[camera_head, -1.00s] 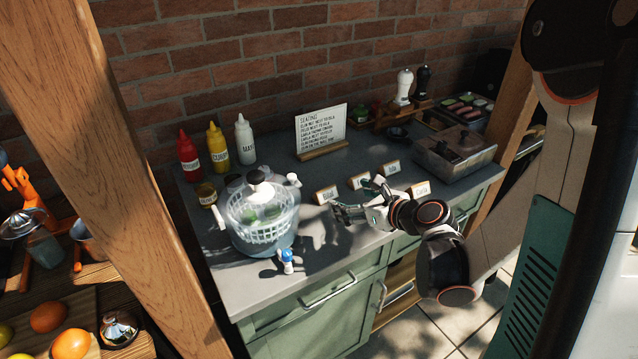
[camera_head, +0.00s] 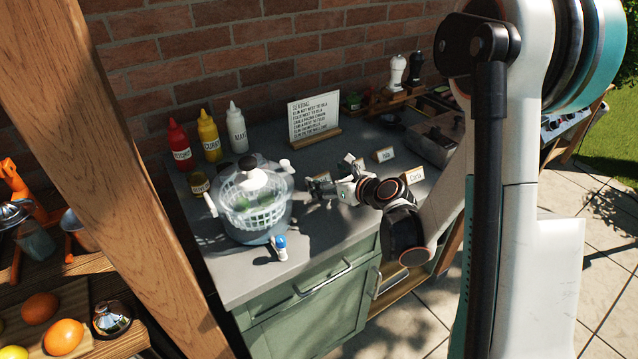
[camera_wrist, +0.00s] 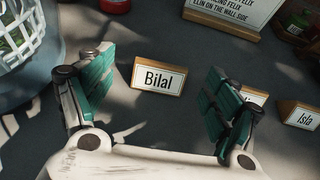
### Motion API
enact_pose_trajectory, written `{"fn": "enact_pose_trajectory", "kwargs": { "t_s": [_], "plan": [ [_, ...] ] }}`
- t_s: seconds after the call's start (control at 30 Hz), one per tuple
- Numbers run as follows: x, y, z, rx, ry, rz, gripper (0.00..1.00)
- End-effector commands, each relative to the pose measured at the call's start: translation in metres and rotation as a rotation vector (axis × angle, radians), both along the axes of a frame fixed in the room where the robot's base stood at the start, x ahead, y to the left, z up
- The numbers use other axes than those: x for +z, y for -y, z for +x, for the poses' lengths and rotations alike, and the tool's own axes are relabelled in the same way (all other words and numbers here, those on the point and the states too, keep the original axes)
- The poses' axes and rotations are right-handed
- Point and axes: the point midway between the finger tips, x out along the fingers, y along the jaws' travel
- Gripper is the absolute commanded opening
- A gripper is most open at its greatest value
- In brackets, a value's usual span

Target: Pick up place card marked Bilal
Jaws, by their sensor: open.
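The place card marked Bilal (camera_wrist: 158,77) stands on the grey counter in the wrist view, a white label on a wooden base. My gripper (camera_wrist: 155,95) is open, with one green-padded finger to each side of the card and the card a little beyond them. In the head view my gripper (camera_head: 333,187) is low over the counter, and the Bilal card (camera_head: 319,178) is partly hidden behind it.
A salad spinner (camera_head: 252,205) stands close on the left. Another card is partly hidden behind the right finger. The Isla card (camera_wrist: 301,116) and Carla card (camera_head: 414,175) stand to the right. A seating sign (camera_head: 314,117) is behind. A small blue-and-white item (camera_head: 281,248) is near the front edge.

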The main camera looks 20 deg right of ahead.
Motion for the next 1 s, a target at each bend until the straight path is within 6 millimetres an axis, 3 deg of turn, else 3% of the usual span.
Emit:
{"fn": "enact_pose_trajectory", "kwargs": {
  "t_s": [0.2,0.47,0.67,1.0],
  "plan": [
    [-0.016,-0.008,0.027,0.001,-0.001,-0.001,0.82],
    [-0.016,-0.009,0.032,0.0,0.0,-0.001,0.82],
    [-0.016,-0.009,0.031,0.0,0.0,0.0,0.39],
    [-0.016,-0.009,0.031,0.0,0.0,0.0,0.37]
  ]
}}
